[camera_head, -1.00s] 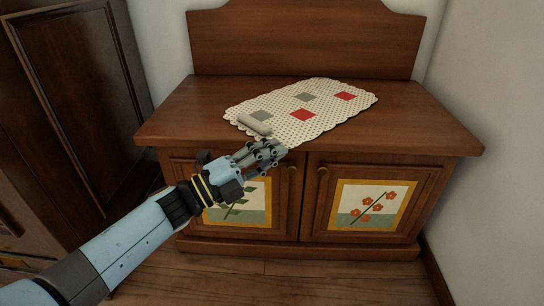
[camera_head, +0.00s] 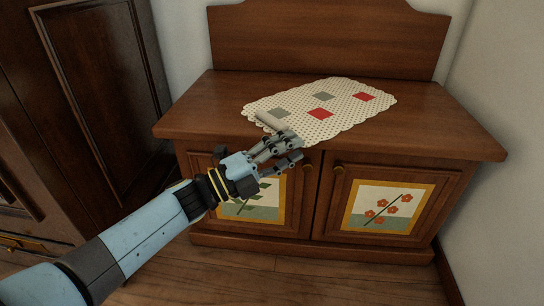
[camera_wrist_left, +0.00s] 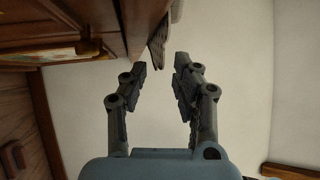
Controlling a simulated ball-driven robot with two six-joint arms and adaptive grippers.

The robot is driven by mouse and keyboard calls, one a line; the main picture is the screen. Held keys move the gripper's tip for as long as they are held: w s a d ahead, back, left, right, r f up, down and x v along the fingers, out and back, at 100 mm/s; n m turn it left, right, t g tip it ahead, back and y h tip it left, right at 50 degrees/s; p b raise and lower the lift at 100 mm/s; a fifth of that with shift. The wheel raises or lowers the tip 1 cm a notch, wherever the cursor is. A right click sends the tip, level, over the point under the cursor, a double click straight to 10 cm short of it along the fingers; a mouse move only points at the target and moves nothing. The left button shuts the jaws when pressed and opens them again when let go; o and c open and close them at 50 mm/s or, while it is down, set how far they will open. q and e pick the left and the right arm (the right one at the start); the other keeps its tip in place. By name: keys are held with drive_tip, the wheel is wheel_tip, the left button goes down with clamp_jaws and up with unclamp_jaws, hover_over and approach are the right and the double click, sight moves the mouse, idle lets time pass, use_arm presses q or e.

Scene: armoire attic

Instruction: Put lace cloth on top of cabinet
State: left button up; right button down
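The lace cloth (camera_head: 345,98), cream with small dots and red and grey squares, lies spread out on top of the wooden cabinet (camera_head: 440,130). Its near edge reaches the front edge of the top. A pale roll-shaped piece (camera_head: 268,121) shows at its near left edge; I cannot tell if it is a fold. My left gripper (camera_head: 299,148) is at the cabinet's front edge, just below and in front of the cloth. In the left wrist view its fingers (camera_wrist_left: 160,72) stand apart with nothing between their tips. A dark edge (camera_wrist_left: 158,42) shows beyond them. My right gripper is not in view.
The cabinet has a raised back panel (camera_head: 330,40) and two doors with painted flower panels (camera_head: 388,206). A dark armoire (camera_head: 100,70) stands at the left. A pale wall (camera_head: 490,90) is close on the right. The right part of the cabinet top is bare.

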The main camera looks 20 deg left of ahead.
use_arm(q)
drive_tip(key=p+v, duration=0.2)
drive_tip(key=v, duration=1)
drive_tip(key=s+f+n+g+y, duration=0.2)
drive_tip(key=s+n+y, duration=0.4)
drive_tip(key=s+n, duration=0.4)
drive_tip(key=s+a+f+n+g+y, duration=0.1)
drive_tip(key=s+f+n+g+y, duration=0.1)
drive_tip(key=s+n+g+y, duration=0.2)
drive_tip(key=s+n+y, duration=0.3)
drive_tip(key=s+n, duration=0.4)
drive_tip(key=n, duration=0.4)
drive_tip(key=shift+s+a+g, duration=0.2)
drive_tip(key=shift+s+g, duration=0.1)
drive_tip(key=shift+g, duration=0.1)
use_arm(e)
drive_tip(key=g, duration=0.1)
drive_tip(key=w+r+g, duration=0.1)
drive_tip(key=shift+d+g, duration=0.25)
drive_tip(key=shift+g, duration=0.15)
